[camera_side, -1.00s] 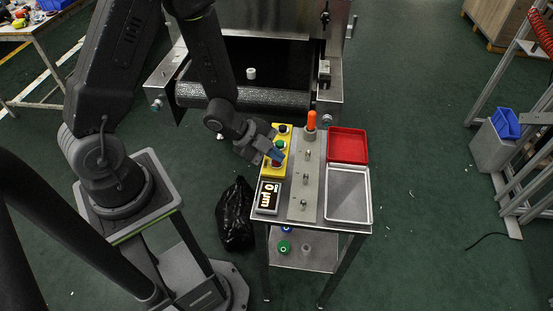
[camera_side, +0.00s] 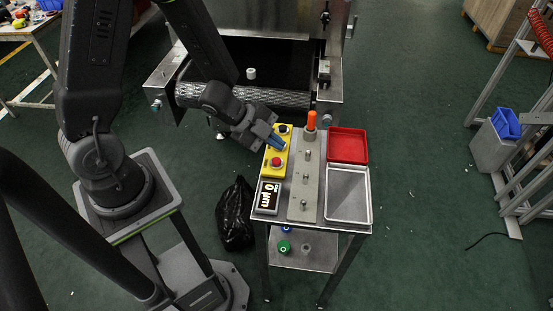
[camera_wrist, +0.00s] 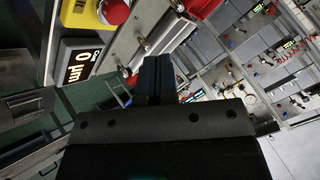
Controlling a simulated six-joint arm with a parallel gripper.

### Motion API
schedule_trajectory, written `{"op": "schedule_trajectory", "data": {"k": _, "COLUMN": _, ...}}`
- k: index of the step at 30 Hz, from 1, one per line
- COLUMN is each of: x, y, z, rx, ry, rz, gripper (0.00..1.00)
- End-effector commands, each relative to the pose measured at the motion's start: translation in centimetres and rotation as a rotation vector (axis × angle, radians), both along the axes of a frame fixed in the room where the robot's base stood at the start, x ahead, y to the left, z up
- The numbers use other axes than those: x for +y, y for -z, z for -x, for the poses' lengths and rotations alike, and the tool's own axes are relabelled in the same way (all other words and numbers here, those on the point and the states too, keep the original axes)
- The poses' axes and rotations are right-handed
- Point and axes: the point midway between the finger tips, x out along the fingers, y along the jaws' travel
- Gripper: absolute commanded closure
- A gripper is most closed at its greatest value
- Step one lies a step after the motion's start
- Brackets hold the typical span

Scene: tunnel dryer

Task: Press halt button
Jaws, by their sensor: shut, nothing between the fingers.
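The yellow button box (camera_side: 267,171) lies on the left part of the small metal table. Its red button (camera_side: 275,162), the likely halt button, is at the near end, and a black knob (camera_side: 283,129) is at the far end. My gripper (camera_side: 280,145) is shut and empty, its blue fingertips over the middle of the box, beyond the red button and clear of it. They hide the green button there. In the wrist view the red button (camera_wrist: 117,11) shows at the top, left of the shut fingers (camera_wrist: 157,75). Fingertip height above the box is hard to tell.
A display reading 0 (camera_side: 268,196) sits on the near side of the box. A metal plate (camera_side: 297,205) with pegs and an orange post (camera_side: 311,120) stand to the right, then a red tray (camera_side: 347,131) and a grey tray (camera_side: 359,215). The dryer's belt (camera_side: 290,75) is behind.

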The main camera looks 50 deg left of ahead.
Motion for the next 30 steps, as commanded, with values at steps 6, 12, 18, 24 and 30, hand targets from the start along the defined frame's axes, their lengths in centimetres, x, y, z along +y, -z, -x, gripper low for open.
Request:
{"op": "schedule_trajectory", "data": {"k": 6, "x": 0.0, "y": -1.7, "z": 0.0, "rx": -0.003, "ry": 0.001, "rz": -0.002, "gripper": 1.0}}
{"op": "schedule_trajectory", "data": {"k": 12, "x": 0.0, "y": -1.9, "z": 0.0, "rx": -0.001, "ry": 0.0, "rz": -0.001, "gripper": 1.0}}
{"op": "schedule_trajectory", "data": {"k": 18, "x": 0.0, "y": -1.9, "z": 0.0, "rx": -0.001, "ry": -0.001, "rz": -0.001, "gripper": 1.0}}
{"op": "schedule_trajectory", "data": {"k": 24, "x": 0.0, "y": -1.9, "z": 0.0, "rx": -0.001, "ry": -0.001, "rz": -0.001, "gripper": 1.0}}
{"op": "schedule_trajectory", "data": {"k": 30, "x": 0.8, "y": -3.2, "z": -0.8, "rx": -0.019, "ry": -0.08, "rz": -0.03, "gripper": 1.0}}
